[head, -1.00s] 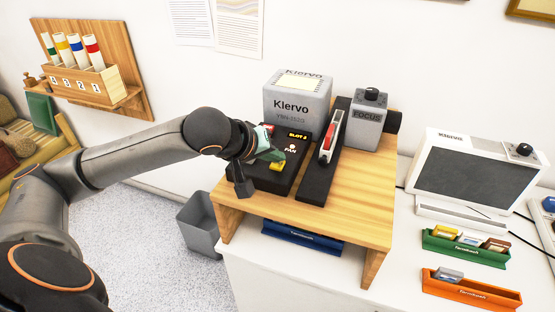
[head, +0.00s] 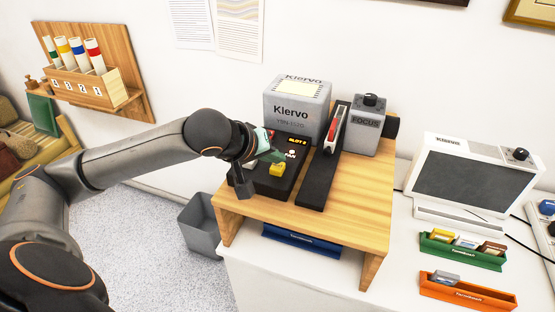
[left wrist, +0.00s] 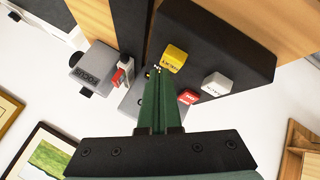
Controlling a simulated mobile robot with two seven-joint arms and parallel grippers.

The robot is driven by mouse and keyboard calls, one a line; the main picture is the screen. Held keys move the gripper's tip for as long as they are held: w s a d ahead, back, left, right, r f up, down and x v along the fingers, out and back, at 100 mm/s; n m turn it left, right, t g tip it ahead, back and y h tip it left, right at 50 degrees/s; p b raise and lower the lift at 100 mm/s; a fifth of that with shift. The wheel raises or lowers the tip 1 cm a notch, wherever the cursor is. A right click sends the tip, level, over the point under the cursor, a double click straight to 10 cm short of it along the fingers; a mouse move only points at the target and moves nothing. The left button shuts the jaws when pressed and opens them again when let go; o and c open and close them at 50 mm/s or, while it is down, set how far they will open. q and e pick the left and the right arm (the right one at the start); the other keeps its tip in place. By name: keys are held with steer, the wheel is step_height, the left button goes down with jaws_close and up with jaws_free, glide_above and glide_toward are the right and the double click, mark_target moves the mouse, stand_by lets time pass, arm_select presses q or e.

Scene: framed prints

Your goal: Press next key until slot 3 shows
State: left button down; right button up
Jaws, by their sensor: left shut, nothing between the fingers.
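The Klervo projector (head: 292,110) stands on a wooden stand, its black control panel (head: 262,187) in front. A small lit display (head: 298,140) reads "SLOT" and a digit, apparently 2. A yellow key (head: 277,170) sits on the panel; it also shows in the left wrist view (left wrist: 174,58), beside a white key (left wrist: 216,84) and a red key (left wrist: 188,97). My left gripper (head: 281,157), with green fingers, is shut and empty. Its tips are over the panel near the yellow key and partly cover a lit label. Contact cannot be told. My right gripper is not in view.
A black rail (head: 318,180) with a red and white part and a grey FOCUS box (head: 368,125) stand right of the panel. A screen (head: 465,180), a green tray (head: 462,255) and an orange tray (head: 470,293) are farther right. The stand's front right is clear.

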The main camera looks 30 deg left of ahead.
mark_target(275, 169)
arm_select(q)
steer(key=shift+r, duration=0.35)
steer(key=shift+r+p, duration=0.1)
steer(key=shift+p, duration=0.2)
step_height(275, 169, up, 3)
steer(key=p, duration=0.3)
steer(key=shift+r+p, duration=0.7)
steer(key=shift+r, duration=0.25)
